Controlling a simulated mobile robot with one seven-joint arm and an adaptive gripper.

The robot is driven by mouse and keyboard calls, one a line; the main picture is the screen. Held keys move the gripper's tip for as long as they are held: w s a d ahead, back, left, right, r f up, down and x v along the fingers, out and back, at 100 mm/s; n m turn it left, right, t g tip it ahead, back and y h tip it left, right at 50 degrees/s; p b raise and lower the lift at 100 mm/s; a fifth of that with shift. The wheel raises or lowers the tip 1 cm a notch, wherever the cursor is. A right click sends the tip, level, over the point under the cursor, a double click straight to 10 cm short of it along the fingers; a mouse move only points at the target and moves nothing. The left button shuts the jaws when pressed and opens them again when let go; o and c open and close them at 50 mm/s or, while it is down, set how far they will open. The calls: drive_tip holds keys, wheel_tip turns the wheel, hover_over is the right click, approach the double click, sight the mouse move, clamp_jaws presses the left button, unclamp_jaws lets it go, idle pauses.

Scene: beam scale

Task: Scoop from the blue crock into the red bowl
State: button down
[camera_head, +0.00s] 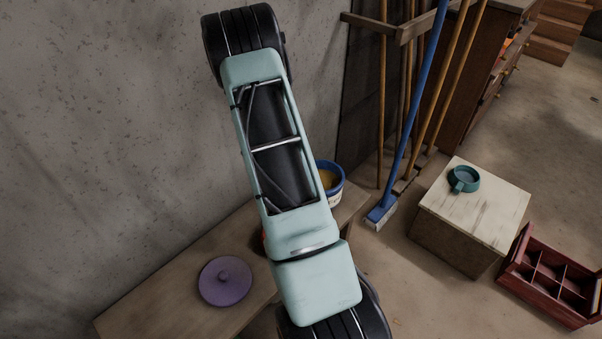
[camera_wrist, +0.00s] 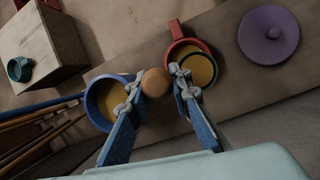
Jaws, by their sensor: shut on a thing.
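The blue crock (camera_wrist: 92,102) stands on the bench at left in the wrist view, with yellow-brown contents. In the head view the crock (camera_head: 336,193) shows partly behind my arm. The red bowl (camera_wrist: 175,30), with a red handle, is right of it in the wrist view; my arm hides nearly all of it in the head view. My gripper (camera_wrist: 155,84) is shut on a scoop by its round wooden knob (camera_wrist: 155,82). The scoop's dark green rim (camera_wrist: 211,83) shows over the red bowl, with yellow-brown stuff inside the rim. Whether the scoop touches the bowl I cannot tell.
A purple round lid (camera_head: 225,281) lies on the bench (camera_head: 150,305). A teal cup (camera_head: 464,179) sits on a wooden box (camera_head: 490,205) at right. Brooms (camera_head: 400,130) lean by the wall beyond the crock. A red divided crate (camera_head: 555,275) is on the floor.

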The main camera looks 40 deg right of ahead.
drive_tip(key=s+d+f, duration=0.2)
drive_tip(key=d+f, duration=0.2)
drive_tip(key=d, duration=0.1)
wheel_tip(320, 180, down, 7)
drive_tip(key=a+h+b, duration=0.2)
drive_tip(key=h+b, duration=0.2)
drive_tip(key=b, duration=0.5)
drive_tip(key=shift+a+f+m, duration=0.15)
drive_tip(key=shift+a+m, duration=0.25)
drive_tip(key=shift+s+f, duration=0.15)
drive_tip(key=shift+f, duration=0.15)
drive_tip(key=a+h+b, duration=0.1)
drive_tip(key=a+h, duration=0.1)
drive_tip(key=a+h+b, duration=0.1)
drive_tip(key=shift+a+r+m+g+b, duration=0.2)
drive_tip(key=shift+r+m+g+b, duration=0.1)
drive_tip(key=shift+b, duration=0.05)
